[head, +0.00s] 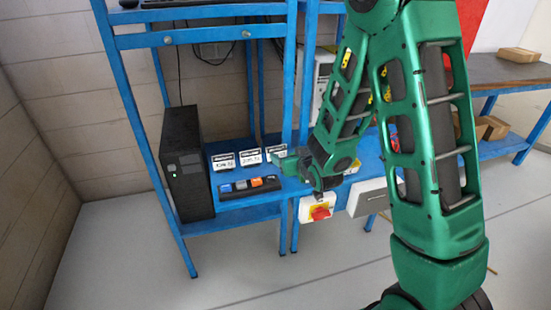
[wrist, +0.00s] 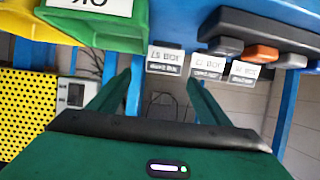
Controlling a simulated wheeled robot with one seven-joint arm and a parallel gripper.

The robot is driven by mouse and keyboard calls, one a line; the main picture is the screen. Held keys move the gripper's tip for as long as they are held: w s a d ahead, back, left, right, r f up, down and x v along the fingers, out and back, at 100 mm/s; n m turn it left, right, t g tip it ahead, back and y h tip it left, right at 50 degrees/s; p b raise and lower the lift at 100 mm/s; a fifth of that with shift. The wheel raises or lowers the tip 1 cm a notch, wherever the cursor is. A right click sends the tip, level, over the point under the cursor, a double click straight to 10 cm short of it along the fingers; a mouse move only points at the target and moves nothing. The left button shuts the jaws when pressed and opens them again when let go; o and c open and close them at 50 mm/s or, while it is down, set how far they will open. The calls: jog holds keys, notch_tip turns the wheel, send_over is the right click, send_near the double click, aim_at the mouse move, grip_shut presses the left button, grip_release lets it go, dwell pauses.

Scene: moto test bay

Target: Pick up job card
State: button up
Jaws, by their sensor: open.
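Three white job cards with dark bands stand in a row on the blue shelf: a left one (head: 223,161), a middle one (head: 250,157) and a right one (head: 276,154). Their print is too small to read surely. The wrist view is upside down; there the right card (wrist: 164,61) appears nearest the space between my fingers, with the middle card (wrist: 208,66) and left card (wrist: 243,72) further right. My gripper (wrist: 160,80) is open and empty. In the head view my gripper (head: 282,159) is beside the right card, partly overlapping it; contact cannot be told.
A black computer tower (head: 184,165) stands left of the cards. A dark tray (head: 250,188) with grey, blue and orange items lies in front. A red-and-yellow switch box (head: 317,208) hangs below the shelf. Green and yellow bins (wrist: 110,28) are close in the wrist view.

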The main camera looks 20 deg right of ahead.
aim_at(277, 150)
jog(key=shift+w+a+f, duration=0.15)
jog(key=shift+w+a, duration=0.15)
jog(key=x, duration=0.4)
jog(key=shift+w, duration=0.2)
jog(key=shift+x, duration=2.95)
jog(key=shift+a+f, duration=0.15)
jog(key=shift+f, duration=0.05)
jog(key=c, duration=0.8)
